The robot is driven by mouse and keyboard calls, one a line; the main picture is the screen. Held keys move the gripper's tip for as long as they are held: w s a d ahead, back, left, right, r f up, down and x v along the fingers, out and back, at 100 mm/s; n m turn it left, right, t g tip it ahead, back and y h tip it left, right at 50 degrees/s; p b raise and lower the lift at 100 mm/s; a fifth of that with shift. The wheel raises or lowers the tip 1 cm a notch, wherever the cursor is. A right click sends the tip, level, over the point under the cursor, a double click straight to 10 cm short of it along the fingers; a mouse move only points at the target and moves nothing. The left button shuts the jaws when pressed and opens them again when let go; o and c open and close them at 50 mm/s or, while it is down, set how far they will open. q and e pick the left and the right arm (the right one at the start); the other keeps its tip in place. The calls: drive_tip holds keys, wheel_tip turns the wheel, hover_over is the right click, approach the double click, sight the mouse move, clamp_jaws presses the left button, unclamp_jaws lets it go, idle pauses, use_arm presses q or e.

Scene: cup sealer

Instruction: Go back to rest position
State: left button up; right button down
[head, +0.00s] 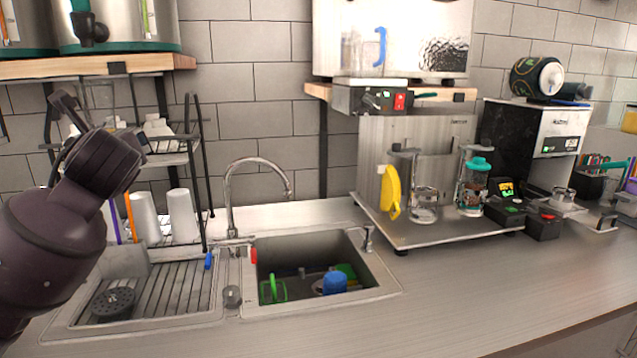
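My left arm comes in at the left edge, in front of the drying rack. Its dark end part, which seems to be my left gripper (72,112), is raised beside the rack. I cannot make out its fingers or whether it holds anything. My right arm and gripper are not in view. The cup sealer machine (455,145) seems to be the metal one at the centre right, with clear containers on its tray (440,228).
A sink (385,285) with a green item and a blue item (335,283) lies below a faucet (230,200). White cups (182,215) stand by the rack (168,158). A black machine (535,145) stands at right. The front counter (470,300) is clear.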

use_arm(q)
drive_tip(key=s+d+f+n+g+h, duration=0.15)
drive_tip(key=s+f+n, duration=0.3)
drive_tip(key=f, duration=0.55)
drive_tip(key=s+d+f+n+g+h, duration=0.1)
drive_tip(key=s+f+n+g+h, duration=0.3)
drive_tip(key=f, duration=0.6)
drive_tip(key=s+d+f+n+t+y, duration=0.15)
drive_tip(key=s+f, duration=0.35)
drive_tip(key=f, duration=0.5)
drive_tip(key=s+d+f+n+g+h, duration=0.1)
drive_tip(key=s+f+n+g, duration=0.1)
drive_tip(key=s+f+n, duration=0.45)
drive_tip(key=s+d+f+n+g+h, duration=0.15)
drive_tip(key=s+n, duration=0.25)
drive_tip(key=s, duration=0.5)
drive_tip(key=s+d+f+n+g+h, duration=0.1)
drive_tip(key=s+f+n+g, duration=0.1)
drive_tip(key=s+f+n, duration=0.45)
drive_tip(key=w+f+m+t, duration=0.1)
drive_tip(key=w+f+t, duration=0.4)
drive_tip(key=f+t, duration=0.2)
wheel_tip(320, 180, down, 3)
drive_tip(key=shift+w+r+m+h, duration=0.1)
drive_tip(key=shift+w+m+h, duration=0.15)
drive_tip(key=shift+m+h, duration=0.1)
